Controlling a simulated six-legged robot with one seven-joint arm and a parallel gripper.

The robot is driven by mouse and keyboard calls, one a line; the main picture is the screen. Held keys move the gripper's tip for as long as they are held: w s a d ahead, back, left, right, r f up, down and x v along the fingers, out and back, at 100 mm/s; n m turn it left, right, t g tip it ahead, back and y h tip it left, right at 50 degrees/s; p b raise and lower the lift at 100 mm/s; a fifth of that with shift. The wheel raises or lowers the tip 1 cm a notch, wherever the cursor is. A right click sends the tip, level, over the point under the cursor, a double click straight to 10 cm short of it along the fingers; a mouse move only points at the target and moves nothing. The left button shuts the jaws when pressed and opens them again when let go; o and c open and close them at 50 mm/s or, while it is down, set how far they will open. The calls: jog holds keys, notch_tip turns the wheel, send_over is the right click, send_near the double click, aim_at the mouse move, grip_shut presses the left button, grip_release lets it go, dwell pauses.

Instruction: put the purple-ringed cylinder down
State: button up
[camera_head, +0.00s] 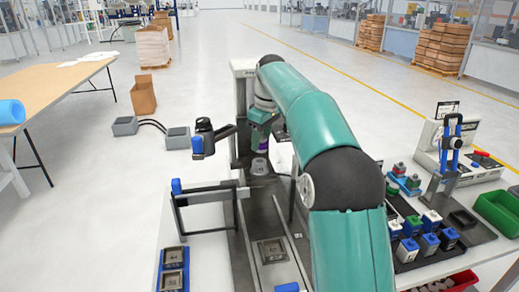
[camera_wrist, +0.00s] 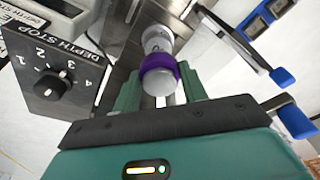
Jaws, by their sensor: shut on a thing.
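The purple-ringed cylinder (camera_wrist: 160,75) is a grey-white piece with a wide purple band, seen in the wrist view between the two green fingers of my gripper (camera_wrist: 160,92). My gripper is shut on it. In the head view my gripper (camera_head: 262,122) hangs at the far end of my teal arm, and a bit of purple shows at its lower end. A pale round part (camera_head: 260,166) stands just below it on the dark metal bed. I cannot tell whether the cylinder touches anything beneath it.
A grey panel with a depth stop dial (camera_wrist: 58,78) is close on the left in the wrist view. A frame with blue-tipped handles (camera_wrist: 283,76) is on the right. In the head view, a rack of coloured blocks (camera_head: 418,240) and a green bin (camera_head: 497,212) are at right.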

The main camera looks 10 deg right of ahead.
aim_at(260, 149)
jog(key=shift+w+a+f, duration=0.15)
jog(key=shift+f, duration=0.85)
jog(key=shift+w+a+f, duration=0.1)
jog(key=shift+w+f, duration=0.05)
jog(key=shift+f, duration=0.85)
jog(key=shift+f, duration=0.1)
jog(key=o, duration=1)
jog(key=shift+o, duration=0.2)
jog(key=r, duration=0.4)
jog(key=s+d+r, duration=0.1)
jog(key=r, duration=0.7)
jog(key=shift+s+d+r, duration=0.1)
jog(key=shift+s+d, duration=0.05)
